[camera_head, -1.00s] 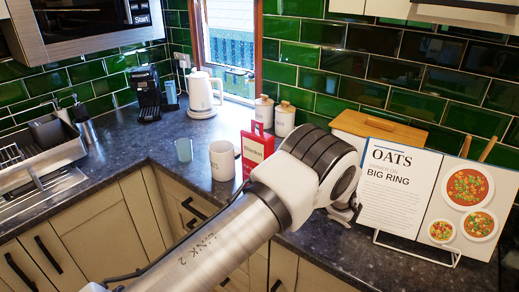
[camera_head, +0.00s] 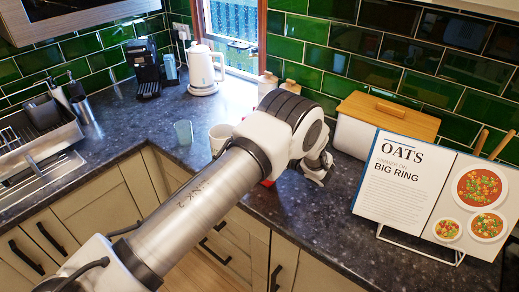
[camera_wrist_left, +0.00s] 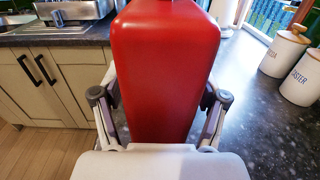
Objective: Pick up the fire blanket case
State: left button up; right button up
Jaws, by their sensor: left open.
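The fire blanket case is red and smooth. It fills the middle of the left wrist view (camera_wrist_left: 165,70), its top cut off by the frame edge. In the head view my left arm hides almost all of it, leaving a small red patch (camera_head: 267,183) below the wrist. My left gripper (camera_head: 318,168) is open above the counter, beside the cream box. In the left wrist view its fingers (camera_wrist_left: 160,97) stand on either side of the case. I cannot tell whether they touch it. My right gripper is not in view.
A white mug (camera_head: 220,137) and a glass (camera_head: 183,132) stand left of the wrist. White canisters (camera_wrist_left: 285,50) stand close by. A cream box with a wooden lid (camera_head: 388,115) and an open cookbook (camera_head: 400,185) on a stand occupy the right. Dark counter is bare at front left.

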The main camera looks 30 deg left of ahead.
pick_arm(q)
jog(key=shift+s+d+r, duration=0.1)
jog(key=c, duration=0.5)
grip_shut()
